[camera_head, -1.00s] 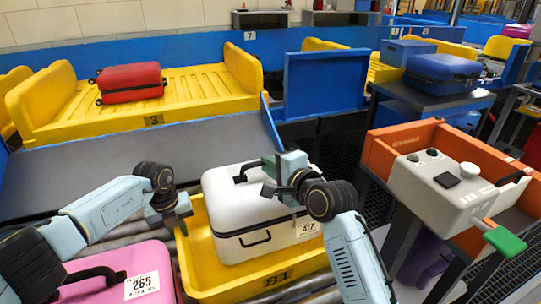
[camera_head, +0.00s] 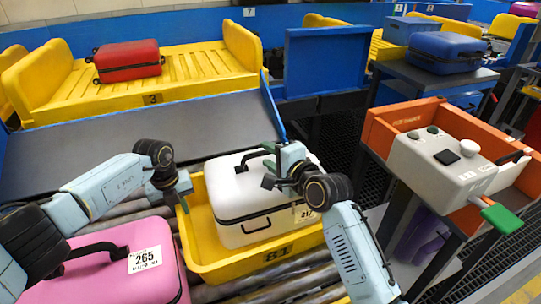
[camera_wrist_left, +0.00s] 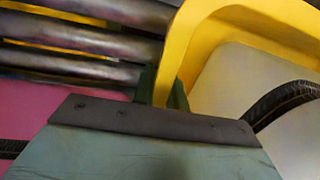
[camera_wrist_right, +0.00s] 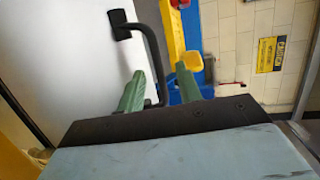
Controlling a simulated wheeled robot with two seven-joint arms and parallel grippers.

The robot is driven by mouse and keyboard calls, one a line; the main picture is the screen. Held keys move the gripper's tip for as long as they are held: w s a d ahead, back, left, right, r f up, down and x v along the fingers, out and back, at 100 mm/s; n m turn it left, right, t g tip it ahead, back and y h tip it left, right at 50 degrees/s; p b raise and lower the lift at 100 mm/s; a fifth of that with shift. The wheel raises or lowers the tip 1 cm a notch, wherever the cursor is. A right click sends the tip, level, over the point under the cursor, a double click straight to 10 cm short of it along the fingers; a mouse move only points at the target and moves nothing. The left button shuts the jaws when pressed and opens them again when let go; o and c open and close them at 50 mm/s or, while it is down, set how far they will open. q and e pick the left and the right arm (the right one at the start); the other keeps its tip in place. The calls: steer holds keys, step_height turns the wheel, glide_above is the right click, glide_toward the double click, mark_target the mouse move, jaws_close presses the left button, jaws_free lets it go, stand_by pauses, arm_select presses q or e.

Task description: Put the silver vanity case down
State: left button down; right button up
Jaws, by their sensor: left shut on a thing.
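The silver vanity case (camera_head: 240,192), pale with a black seam and a tag, sits inside the yellow tray (camera_head: 200,240) marked 81. Its black top handle shows in the right wrist view (camera_wrist_right: 150,50). My right gripper (camera_head: 270,168) is at this handle; in the right wrist view its green fingers (camera_wrist_right: 160,92) stand apart with the handle's end between them. My left gripper (camera_head: 178,197) is at the tray's left rim. In the left wrist view its fingers (camera_wrist_left: 163,88) are shut on the yellow rim (camera_wrist_left: 178,60). The case's underside is hidden by the tray walls.
A pink case (camera_head: 110,270) tagged 265 lies left of the tray on the rollers (camera_head: 205,292). A dark chute (camera_head: 150,135) lies behind, with a red case (camera_head: 128,60) beyond it. An orange bin (camera_head: 385,140) and grey control box (camera_head: 430,165) stand right.

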steer(key=shift+r, duration=0.2)
steer(key=v, duration=1.2)
steer(key=shift+f, duration=0.1)
arm_select(q)
steer(key=c, duration=1.3)
jaws_free()
steer(key=shift+c, duration=0.2)
steer(key=shift+r, duration=0.1)
